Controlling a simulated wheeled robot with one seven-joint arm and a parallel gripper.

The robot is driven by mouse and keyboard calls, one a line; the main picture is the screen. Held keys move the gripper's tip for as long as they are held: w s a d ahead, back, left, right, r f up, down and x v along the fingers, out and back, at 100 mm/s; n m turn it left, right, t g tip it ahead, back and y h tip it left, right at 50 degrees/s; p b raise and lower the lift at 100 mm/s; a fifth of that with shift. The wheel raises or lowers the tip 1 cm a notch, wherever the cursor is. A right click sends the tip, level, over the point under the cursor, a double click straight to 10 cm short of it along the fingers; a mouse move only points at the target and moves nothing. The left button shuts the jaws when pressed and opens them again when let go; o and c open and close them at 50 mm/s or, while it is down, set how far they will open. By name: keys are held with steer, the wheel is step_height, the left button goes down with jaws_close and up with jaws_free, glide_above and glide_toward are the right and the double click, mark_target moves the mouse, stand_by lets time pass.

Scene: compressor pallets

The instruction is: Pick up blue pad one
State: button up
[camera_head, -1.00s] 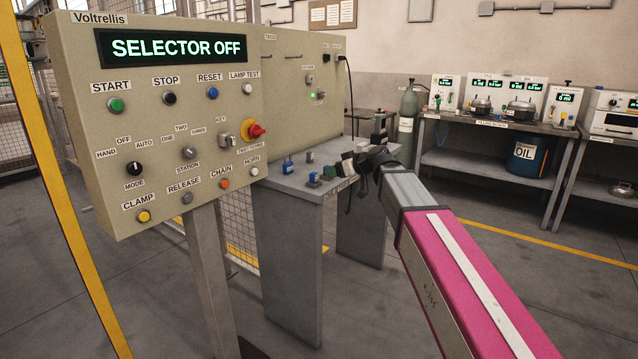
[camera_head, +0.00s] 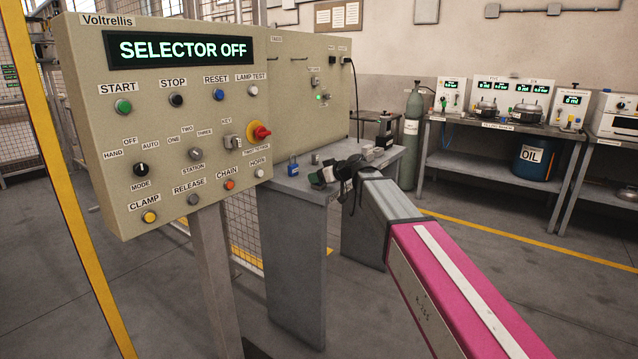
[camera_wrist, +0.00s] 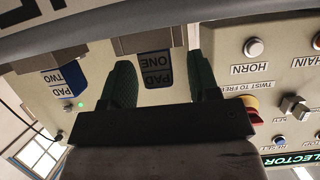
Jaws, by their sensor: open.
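Blue pad one (camera_wrist: 157,68), a small blue block with an upside-down "PAD ONE" label, is between my fingers in the wrist view. My gripper (camera_wrist: 162,84) is open, with a dark green finger on either side of the pad and visible gaps. In the head view my gripper (camera_head: 319,178) is low over the near part of the grey bench top (camera_head: 285,184). A second blue block labelled "PAD TWO" (camera_wrist: 66,82) is to the left in the wrist view. One small blue object (camera_head: 293,169) shows left of my gripper in the head view; its label is unreadable.
A beige control panel (camera_head: 160,215) reading "SELECTOR OFF" stands at left, close to the bench. A yellow post (camera_head: 62,195) is in front of it. A grey cylinder (camera_head: 412,125) and a workbench with instruments (camera_head: 480,170) stand behind at right. Open floor lies between.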

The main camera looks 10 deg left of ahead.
steer(key=c, duration=1)
steer(key=shift+r, duration=0.15)
